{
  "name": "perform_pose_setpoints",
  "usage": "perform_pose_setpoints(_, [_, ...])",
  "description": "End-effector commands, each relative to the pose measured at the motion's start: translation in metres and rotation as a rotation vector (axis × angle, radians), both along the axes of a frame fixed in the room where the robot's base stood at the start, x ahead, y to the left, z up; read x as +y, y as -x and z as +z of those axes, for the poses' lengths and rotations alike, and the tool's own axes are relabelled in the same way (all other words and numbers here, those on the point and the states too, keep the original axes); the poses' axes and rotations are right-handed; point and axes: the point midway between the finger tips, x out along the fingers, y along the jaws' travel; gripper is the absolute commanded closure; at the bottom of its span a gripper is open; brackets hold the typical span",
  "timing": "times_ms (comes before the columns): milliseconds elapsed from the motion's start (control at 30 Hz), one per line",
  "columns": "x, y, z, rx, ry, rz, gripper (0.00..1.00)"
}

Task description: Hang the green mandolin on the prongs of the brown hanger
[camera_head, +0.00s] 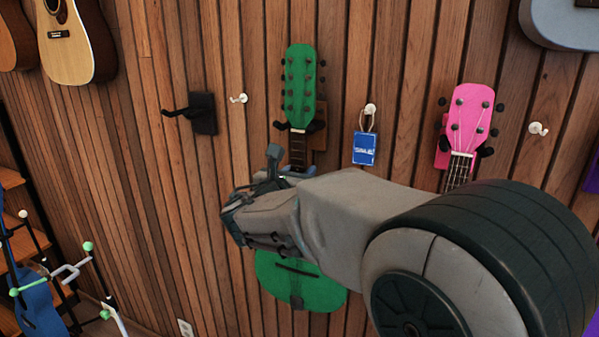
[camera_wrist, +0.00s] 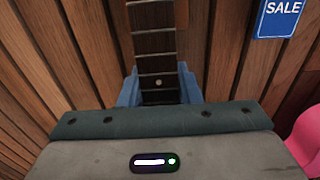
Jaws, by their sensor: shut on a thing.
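The green mandolin (camera_head: 300,85) is upright against the slatted wall in the head view, its green body (camera_head: 312,288) low behind my arm. The brown hanger (camera_head: 320,137) shows just right of its neck, with a dark prong on each side below the headstock. I cannot tell whether the headstock rests on the prongs. My gripper (camera_head: 298,171) is shut on the neck below the hanger. In the wrist view the fretted neck (camera_wrist: 156,45) stands between the blue fingertips of my gripper (camera_wrist: 159,90). My arm hides the middle of the mandolin.
A black hanger (camera_head: 203,112) and a white peg (camera_head: 238,98) are empty at left. A blue sale tag (camera_head: 365,148) hangs to the right. A pink instrument (camera_head: 470,120) hangs farther right, near another white peg (camera_head: 538,129). A stand (camera_head: 72,268) and blue guitar (camera_head: 36,308) are lower left.

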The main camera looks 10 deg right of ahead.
Motion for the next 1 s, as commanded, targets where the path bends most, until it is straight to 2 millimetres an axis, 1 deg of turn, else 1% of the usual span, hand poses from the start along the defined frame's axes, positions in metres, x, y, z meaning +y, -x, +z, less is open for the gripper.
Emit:
perform_pose_setpoints(367, [-0.0001,0.0000,0.0006,-0.005,0.001,0.000,1.00])
perform_pose_setpoints(400, [-0.0001,0.0000,0.0006,-0.005,0.001,0.000,0.67])
perform_pose_setpoints(467, [-0.0001,0.0000,0.0005,-0.005,0.001,0.000,0.50])
perform_pose_setpoints(500, [-0.0001,0.0001,0.0002,-0.004,0.001,0.000,0.44])
perform_pose_setpoints(667, [-0.0001,0.0000,-0.0008,-0.002,0.000,0.000,0.44])
perform_pose_setpoints(700, [0.0000,-0.0001,-0.0037,0.004,0.000,0.000,0.44])
perform_pose_setpoints(1000, [0.0000,0.0000,-0.0027,0.001,0.000,0.000,0.44])
